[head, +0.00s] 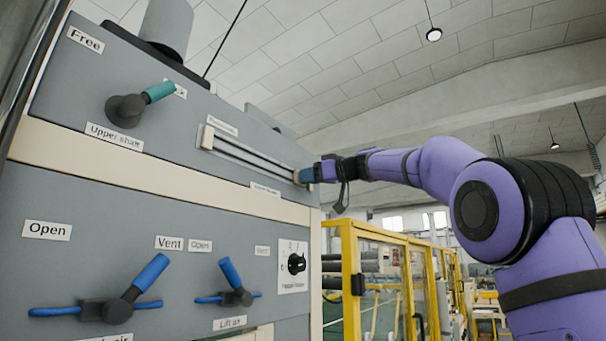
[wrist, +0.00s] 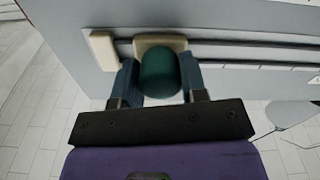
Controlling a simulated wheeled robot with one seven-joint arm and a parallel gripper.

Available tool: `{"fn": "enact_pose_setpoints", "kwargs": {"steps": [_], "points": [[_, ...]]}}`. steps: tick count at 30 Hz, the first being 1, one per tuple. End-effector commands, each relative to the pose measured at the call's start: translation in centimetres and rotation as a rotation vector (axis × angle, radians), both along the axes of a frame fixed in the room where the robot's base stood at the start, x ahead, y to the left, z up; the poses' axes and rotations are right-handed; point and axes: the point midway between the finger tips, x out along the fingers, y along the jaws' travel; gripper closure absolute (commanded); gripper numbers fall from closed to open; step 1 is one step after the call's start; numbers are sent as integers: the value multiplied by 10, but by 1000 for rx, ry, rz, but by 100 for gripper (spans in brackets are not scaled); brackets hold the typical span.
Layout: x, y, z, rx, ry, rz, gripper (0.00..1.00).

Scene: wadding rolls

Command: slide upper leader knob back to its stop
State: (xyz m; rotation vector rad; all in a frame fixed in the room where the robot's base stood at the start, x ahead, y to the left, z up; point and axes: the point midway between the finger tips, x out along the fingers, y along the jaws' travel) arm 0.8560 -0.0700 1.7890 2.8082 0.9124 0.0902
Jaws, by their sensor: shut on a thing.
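The upper leader knob (wrist: 160,75) is a dark green rounded knob on a cream slide plate (wrist: 150,43), seen in the wrist view. The plate rides in a slotted rail (wrist: 235,52) on the grey panel. A cream end block (wrist: 103,50) sits just left of the plate there, with a small gap between them. My gripper (wrist: 158,88) has its blue fingers shut on the knob, one on each side. In the head view my gripper (head: 316,173) is at the right end of the slotted rail (head: 250,157) and hides most of the knob. Another cream block (head: 207,137) marks the rail's left end.
The panel also carries a teal-handled lever (head: 158,92), a blue lever (head: 150,273), a smaller blue lever (head: 231,273) and a black rotary knob (head: 296,263). A yellow guard frame (head: 349,270) stands below my arm, right of the panel.

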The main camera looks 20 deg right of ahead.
Motion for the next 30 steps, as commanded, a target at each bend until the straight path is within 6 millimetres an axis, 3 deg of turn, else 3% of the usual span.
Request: {"fn": "enact_pose_setpoints", "kwargs": {"steps": [6, 19, 20, 22, 30], "points": [[11, -16, 0, 1, -1, -2, 100], [13, -20, 1, 2, -3, -7, 100], [13, -21, 1, 3, -2, -7, 54], [13, -20, 1, 3, -2, -6, 38], [13, -19, 0, 1, -1, -3, 35]]}}
